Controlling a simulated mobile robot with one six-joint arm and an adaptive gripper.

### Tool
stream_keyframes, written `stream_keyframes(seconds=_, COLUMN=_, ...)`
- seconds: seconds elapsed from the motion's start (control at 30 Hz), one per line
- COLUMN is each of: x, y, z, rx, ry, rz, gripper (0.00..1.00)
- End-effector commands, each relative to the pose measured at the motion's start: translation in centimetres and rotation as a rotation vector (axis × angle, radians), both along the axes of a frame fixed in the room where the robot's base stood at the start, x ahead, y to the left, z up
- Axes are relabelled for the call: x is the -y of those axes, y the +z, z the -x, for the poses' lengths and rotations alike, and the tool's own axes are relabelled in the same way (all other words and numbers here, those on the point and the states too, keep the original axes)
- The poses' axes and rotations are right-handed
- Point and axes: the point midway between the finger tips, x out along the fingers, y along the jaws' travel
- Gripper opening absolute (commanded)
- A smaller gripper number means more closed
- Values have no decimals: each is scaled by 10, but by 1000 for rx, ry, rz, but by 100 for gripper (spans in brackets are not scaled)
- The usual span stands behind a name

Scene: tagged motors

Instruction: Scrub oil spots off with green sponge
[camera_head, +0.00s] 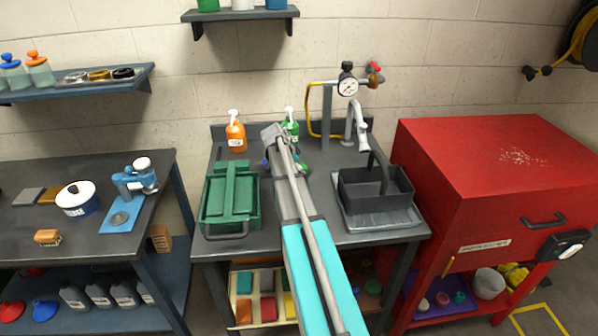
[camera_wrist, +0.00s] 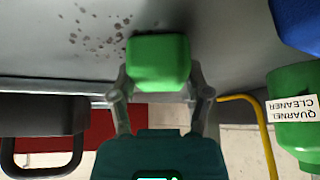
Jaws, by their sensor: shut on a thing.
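The green sponge (camera_wrist: 158,62) is held between the two fingers of my gripper (camera_wrist: 161,88) in the wrist view. Dark reddish-brown oil spots (camera_wrist: 97,32) are scattered on the grey worktop, to the upper left of the sponge in that view. The sponge does not cover the visible spots. I cannot tell whether it touches the worktop. In the head view my arm reaches over the middle bench and hides the sponge, the fingertips and the spots.
A tap (camera_head: 359,125) and gauge (camera_head: 347,87) stand behind. A red cabinet (camera_head: 490,190) is at right.

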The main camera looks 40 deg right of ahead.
Motion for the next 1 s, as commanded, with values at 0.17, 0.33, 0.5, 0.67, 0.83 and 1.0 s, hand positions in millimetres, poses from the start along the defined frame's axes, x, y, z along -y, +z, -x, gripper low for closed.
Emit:
stream_keyframes(seconds=0.17, x=2, y=0, z=-4, rx=0, ry=0, rz=0, gripper=24)
stream_keyframes(seconds=0.33, x=2, y=0, z=-3, rx=-1, ry=0, rz=0, gripper=24)
stream_keyframes(seconds=0.5, x=3, y=0, z=-3, rx=-1, ry=0, rz=1, gripper=24)
stream_keyframes(seconds=0.67, x=8, y=-2, z=1, rx=-1, ry=-2, rz=0, gripper=24)
stream_keyframes(seconds=0.83, x=14, y=-3, z=4, rx=-3, ry=-4, rz=1, gripper=25)
stream_keyframes(seconds=1.0, x=15, y=-3, z=5, rx=-3, ry=-4, rz=1, gripper=18)
